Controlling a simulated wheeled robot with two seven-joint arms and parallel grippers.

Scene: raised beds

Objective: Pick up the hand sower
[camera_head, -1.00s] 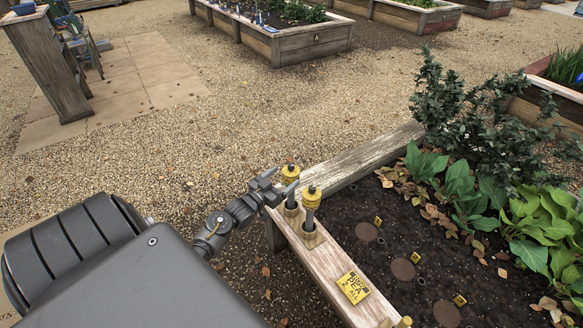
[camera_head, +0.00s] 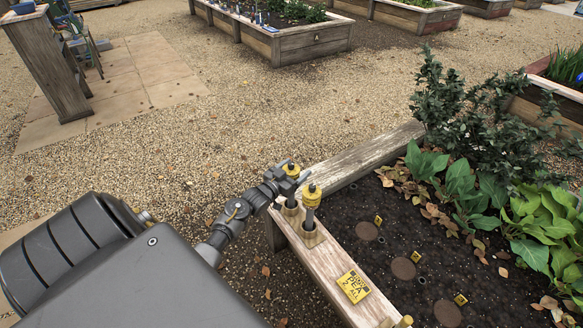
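Two hand sowers with yellow tops and grey shafts stand upright in a wooden holder (camera_head: 312,238) on the raised bed's near edge. The nearer hand sower (camera_head: 311,197) is fully in sight. The farther hand sower (camera_head: 290,169) is partly covered by my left gripper (camera_head: 294,181). The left gripper is just below its yellow top, with its fingers spread at the shaft. I cannot tell whether they touch it. The nearer sower hides part of the fingertips. My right gripper is not in view.
A yellow pea label (camera_head: 353,286) lies on the bed's plank. Another yellow top (camera_head: 404,322) shows at the bottom edge. Dark soil (camera_head: 357,204) with round brown patches and small yellow markers lies to the right, beside leafy plants (camera_head: 470,190). Gravel to the left is open.

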